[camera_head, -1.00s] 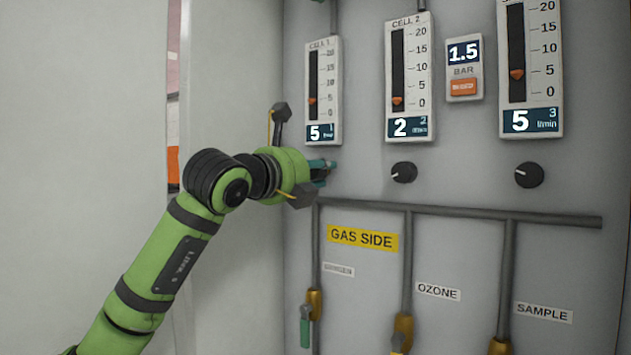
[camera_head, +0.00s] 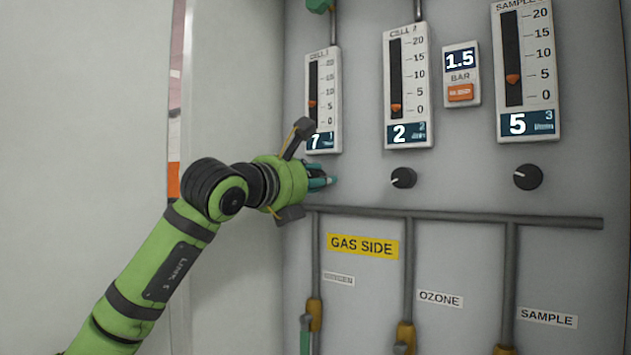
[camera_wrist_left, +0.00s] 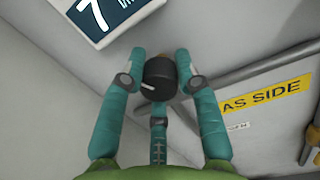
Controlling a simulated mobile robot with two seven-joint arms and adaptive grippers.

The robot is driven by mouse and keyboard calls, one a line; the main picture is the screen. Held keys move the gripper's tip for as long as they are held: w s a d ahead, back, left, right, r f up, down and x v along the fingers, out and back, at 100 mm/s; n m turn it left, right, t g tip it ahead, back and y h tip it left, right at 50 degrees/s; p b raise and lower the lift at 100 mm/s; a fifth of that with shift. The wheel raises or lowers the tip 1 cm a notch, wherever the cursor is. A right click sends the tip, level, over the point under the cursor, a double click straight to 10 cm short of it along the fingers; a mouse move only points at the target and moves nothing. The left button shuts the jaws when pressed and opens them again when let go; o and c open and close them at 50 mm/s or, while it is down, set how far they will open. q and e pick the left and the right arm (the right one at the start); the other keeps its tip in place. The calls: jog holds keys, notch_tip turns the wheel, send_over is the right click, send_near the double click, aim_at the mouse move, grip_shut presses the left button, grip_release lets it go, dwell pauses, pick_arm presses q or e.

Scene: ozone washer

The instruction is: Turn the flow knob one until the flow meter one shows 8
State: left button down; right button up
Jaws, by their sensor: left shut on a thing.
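Flow meter one (camera_head: 323,105), marked CELL 1, is on the panel at the upper left and its display reads 7. The display also shows at the top of the left wrist view (camera_wrist_left: 98,12), again with a 7. My left gripper (camera_head: 325,181) is at the panel just below this meter. In the left wrist view its teal fingers (camera_wrist_left: 160,80) are closed around flow knob one (camera_wrist_left: 160,76), a black knob with a white pointer line. In the head view the gripper hides this knob. My right gripper is not in view.
Meters for cell 2 (camera_head: 407,90), reading 2, and sample (camera_head: 526,75), reading 5, are to the right. Their black knobs (camera_head: 403,178) (camera_head: 528,177) sit below. A grey pipe (camera_head: 460,216) runs across under the knobs, above the yellow GAS SIDE label (camera_head: 363,246).

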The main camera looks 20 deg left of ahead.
pick_arm(q)
jog(key=shift+w+d+f+g, duration=0.15)
jog(key=shift+f+g, duration=0.15)
jog(key=shift+f, duration=0.2)
jog(key=c, duration=1.1)
grip_release()
jog(key=shift+o, duration=1)
jog(key=shift+r, duration=0.25)
jog(key=v, duration=1.2)
jog(key=shift+f, duration=0.25)
